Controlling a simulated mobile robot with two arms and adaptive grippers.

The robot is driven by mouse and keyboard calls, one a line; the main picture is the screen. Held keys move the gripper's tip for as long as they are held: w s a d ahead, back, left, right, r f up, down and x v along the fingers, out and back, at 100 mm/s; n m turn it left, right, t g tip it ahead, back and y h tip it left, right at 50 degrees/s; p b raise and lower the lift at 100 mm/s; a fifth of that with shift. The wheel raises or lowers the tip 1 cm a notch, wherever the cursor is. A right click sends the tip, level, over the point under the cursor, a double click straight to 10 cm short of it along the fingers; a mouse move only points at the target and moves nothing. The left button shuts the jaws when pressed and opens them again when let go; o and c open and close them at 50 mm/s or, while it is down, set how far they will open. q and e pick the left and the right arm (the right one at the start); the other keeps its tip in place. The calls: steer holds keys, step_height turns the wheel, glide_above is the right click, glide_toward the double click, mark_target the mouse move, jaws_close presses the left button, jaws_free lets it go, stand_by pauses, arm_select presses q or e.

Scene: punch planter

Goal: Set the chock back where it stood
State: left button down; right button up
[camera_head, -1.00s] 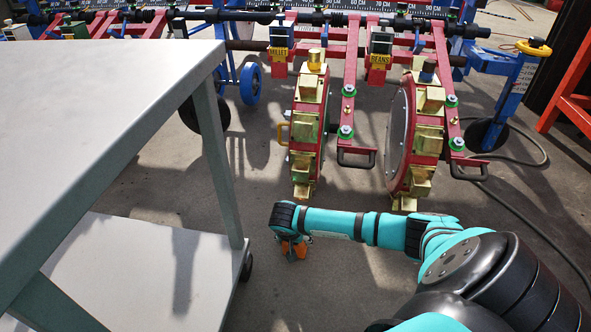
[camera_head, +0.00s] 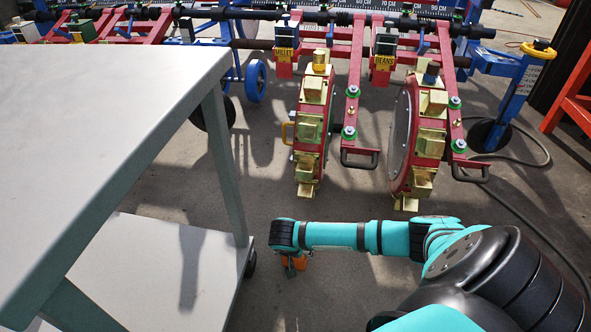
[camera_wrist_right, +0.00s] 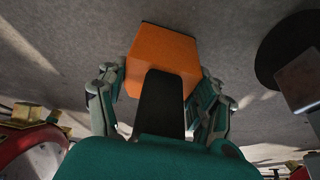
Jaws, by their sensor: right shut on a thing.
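The orange chock (camera_wrist_right: 168,58) is between the fingers of my right gripper (camera_wrist_right: 160,95) in the right wrist view, and the gripper is shut on it. In the head view the right gripper (camera_head: 289,262) points down at the floor beside the cart, with part of the orange chock (camera_head: 298,262) showing below the wrist. The wrist hides most of the chock there, and I cannot tell whether it touches the floor. My left gripper is not in view.
A grey two-shelf cart (camera_head: 110,130) fills the left side, close to my right gripper. The planter's red punch wheels (camera_head: 312,130) stand just beyond my right arm. A hose (camera_head: 530,235) lies on the floor at right. Bare floor (camera_head: 160,185) shows between cart and planter.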

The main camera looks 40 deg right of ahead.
steer(key=shift+s+a+p, duration=0.45)
steer(key=shift+s+a, duration=0.3)
steer(key=shift+a, duration=0.2)
steer(key=shift+s+a+p, duration=0.4)
steer(key=shift+s+a, duration=0.3)
steer(key=shift+a, duration=0.2)
steer(key=o, duration=1.8)
steer(key=v, duration=1.2)
